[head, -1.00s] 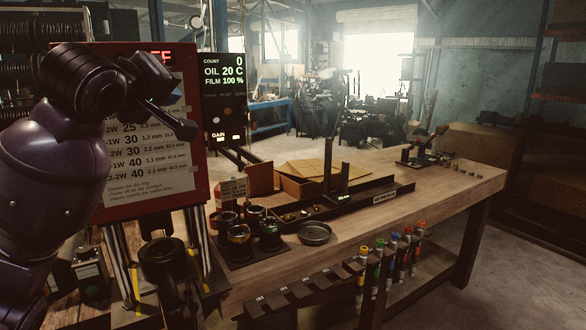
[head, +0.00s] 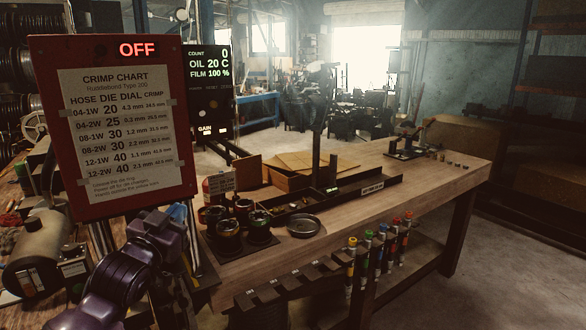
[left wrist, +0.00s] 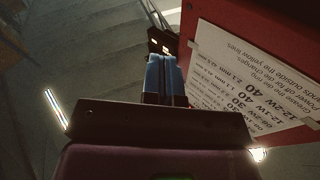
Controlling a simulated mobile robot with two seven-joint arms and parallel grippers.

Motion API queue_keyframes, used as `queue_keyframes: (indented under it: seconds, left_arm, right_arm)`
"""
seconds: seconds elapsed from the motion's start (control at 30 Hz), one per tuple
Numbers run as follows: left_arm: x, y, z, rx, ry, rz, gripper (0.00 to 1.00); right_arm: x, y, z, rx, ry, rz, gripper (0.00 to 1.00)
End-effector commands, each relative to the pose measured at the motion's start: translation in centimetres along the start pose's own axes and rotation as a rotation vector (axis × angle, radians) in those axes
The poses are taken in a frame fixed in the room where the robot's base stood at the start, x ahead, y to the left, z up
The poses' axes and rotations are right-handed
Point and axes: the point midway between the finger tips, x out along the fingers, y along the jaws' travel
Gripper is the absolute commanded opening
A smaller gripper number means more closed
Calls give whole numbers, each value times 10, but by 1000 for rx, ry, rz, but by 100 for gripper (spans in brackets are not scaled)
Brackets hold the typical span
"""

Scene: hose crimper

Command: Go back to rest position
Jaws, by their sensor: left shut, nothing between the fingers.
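My left gripper (head: 178,212) is low at the lower left of the head view, just below the red-framed crimp chart panel (head: 112,215). Its purple arm comes up from the bottom edge. In the left wrist view the blue fingers (left wrist: 165,75) are together with nothing between them, beside the panel's white chart sheet (left wrist: 235,85), which appears upside down. The panel's display reads OFF. My right gripper is in neither view.
A wooden workbench (head: 420,178) runs to the right with dark cups (head: 228,236), a round metal dish (head: 304,225) and a long dark tray (head: 345,194). Coloured markers (head: 383,235) hang at its front edge. A metal cylinder (head: 38,255) is at far left. Floor at right is clear.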

Motion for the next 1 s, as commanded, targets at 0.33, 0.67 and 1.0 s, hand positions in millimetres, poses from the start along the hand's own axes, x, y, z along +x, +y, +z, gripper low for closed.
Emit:
queue_keyframes:
  seconds: [0.33, 0.67, 1.0]
  left_arm:
    - [-104, 37, 158, -1, -211, -26, 0]
    - [-243, 79, 273, -118, -511, -66, 0]
    - [-351, 104, 320, -191, -715, -103, 0]
  right_arm:
    - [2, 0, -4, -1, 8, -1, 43]
    - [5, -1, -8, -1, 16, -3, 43]
    - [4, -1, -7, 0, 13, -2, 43]
